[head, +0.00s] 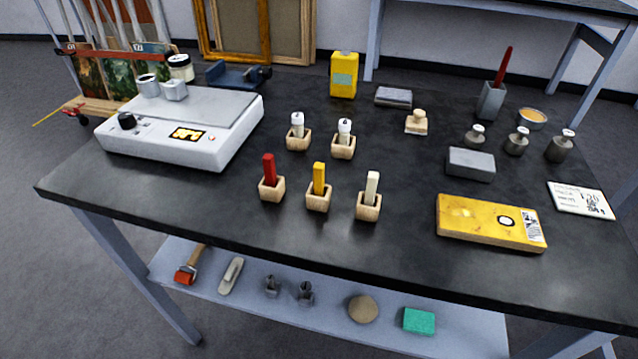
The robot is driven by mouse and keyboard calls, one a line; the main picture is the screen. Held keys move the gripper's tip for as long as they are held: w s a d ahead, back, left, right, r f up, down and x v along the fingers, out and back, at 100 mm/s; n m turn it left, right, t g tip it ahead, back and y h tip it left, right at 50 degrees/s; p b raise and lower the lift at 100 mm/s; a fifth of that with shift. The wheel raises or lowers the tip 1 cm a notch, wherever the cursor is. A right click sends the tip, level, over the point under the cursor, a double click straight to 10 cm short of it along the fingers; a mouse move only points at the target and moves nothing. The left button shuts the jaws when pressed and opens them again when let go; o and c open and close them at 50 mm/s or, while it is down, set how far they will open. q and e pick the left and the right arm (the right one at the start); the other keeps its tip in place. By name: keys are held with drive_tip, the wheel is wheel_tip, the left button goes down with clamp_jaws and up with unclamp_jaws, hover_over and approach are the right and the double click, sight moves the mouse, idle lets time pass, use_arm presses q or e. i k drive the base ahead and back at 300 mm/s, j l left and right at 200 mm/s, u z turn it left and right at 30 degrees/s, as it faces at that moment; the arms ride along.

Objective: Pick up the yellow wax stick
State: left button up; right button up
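The yellow wax stick (319,178) stands upright in a small wooden block holder (319,202) near the front edge of the dark table, in the middle of the head view. A red wax stick (269,168) stands in a like holder to its left. A cream stick (372,187) stands in another holder to its right. Neither of my grippers shows in the head view.
The dark table (240,222) also bears a white hotplate-like device (183,146) at left, two white-capped bottles in holders (298,140) behind the sticks, a yellow box (489,222), a grey block (471,164) and metal weights (561,146) at right. A lower shelf (210,258) holds tools.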

sight(318, 169)
drive_tip(key=i+j, duration=0.1)
drive_tip(key=j, duration=0.45)
drive_tip(key=i+j, duration=0.1)
drive_tip(key=j, duration=0.45)
drive_tip(key=i+j, duration=0.15)
drive_tip(key=j, duration=0.45)
